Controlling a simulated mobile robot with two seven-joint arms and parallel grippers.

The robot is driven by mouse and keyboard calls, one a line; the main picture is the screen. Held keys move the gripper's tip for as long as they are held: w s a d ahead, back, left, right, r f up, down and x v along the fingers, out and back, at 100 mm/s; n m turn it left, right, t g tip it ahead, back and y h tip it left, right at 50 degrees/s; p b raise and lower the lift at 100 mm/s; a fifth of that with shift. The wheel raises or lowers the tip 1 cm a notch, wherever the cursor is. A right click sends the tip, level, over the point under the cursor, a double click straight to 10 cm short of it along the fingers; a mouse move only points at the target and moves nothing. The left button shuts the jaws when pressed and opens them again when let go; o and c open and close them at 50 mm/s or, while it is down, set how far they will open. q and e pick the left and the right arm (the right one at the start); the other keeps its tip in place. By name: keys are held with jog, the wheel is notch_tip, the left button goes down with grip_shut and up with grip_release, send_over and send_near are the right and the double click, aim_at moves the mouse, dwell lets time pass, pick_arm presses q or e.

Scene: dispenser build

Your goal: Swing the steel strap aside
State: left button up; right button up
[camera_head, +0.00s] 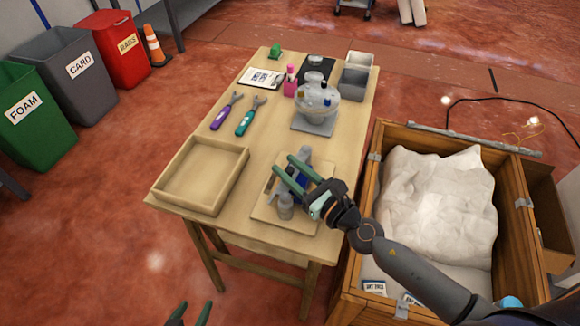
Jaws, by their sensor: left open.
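A long narrow grey metal bar, which looks like the steel strap (475,139), lies along the far edge of the wooden crate (367,222). It does not cross the crate's opening. A crumpled white sheet (437,200) fills most of the crate. My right gripper (282,163) is over the table, its fingers apart around a blue and grey part (285,205) on a small wooden board (263,211). Contact with that part is unclear. My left gripper (190,313) shows only its fingertips at the bottom edge, open and empty, away from the crate.
The wooden table (262,140) holds an empty tray (158,190), two wrenches (250,115), a glass vessel (318,100) and grey boxes (354,83). Bins (72,65) and a cone (154,45) stand at the left. My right arm crosses the crate's near left corner.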

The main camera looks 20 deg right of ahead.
jog(key=shift+o, duration=1.1)
jog(key=b+v, duration=0.1)
jog(key=v, duration=0.2)
jog(key=b+v, duration=0.2)
jog(key=v, duration=0.2)
jog(key=b+v, duration=0.2)
jog(key=v, duration=0.2)
jog(key=shift+f, duration=0.25)
jog(key=shift+s+d+b, duration=0.2)
jog(key=shift+s+b, duration=0.15)
jog(key=shift+b, duration=0.1)
jog(key=shift+s+d+r, duration=0.15)
jog(key=shift+s+r, duration=0.1)
jog(key=shift+s, duration=0.1)
pick_arm(q)
jog(key=f, duration=0.4)
jog(key=shift+d, duration=0.35)
jog(key=shift+w, duration=0.1)
pick_arm(e)
jog(key=shift+c, duration=0.3)
